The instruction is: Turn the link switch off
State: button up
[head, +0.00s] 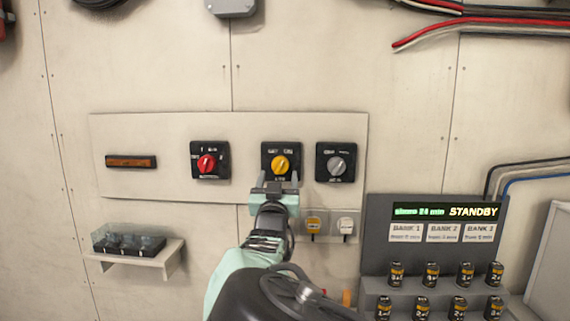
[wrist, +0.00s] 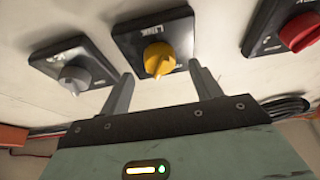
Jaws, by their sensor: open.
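The link switch is a yellow rotary knob (head: 280,165) on a black square plate, the middle of three switches on a white panel. It also shows in the wrist view (wrist: 158,59), where its plate reads "LINK". My gripper (head: 275,180) is open just below the knob. In the wrist view its two fingers (wrist: 163,86) stand apart on either side of the yellow knob, with the knob between and beyond their tips. I cannot tell if either finger touches it. The exact angle of the knob's pointer is hard to read.
A red knob (head: 206,164) is on the left and a grey knob (head: 337,165) on the right. A battery display reading "STANDBY" (head: 432,211) stands lower right above several small cylinders. A small shelf (head: 146,256) sticks out lower left.

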aim_at(279, 171)
jog(key=shift+p+x, duration=0.55)
jog(key=shift+x, duration=1.2)
jog(key=shift+f, duration=0.1)
jog(key=c, duration=1)
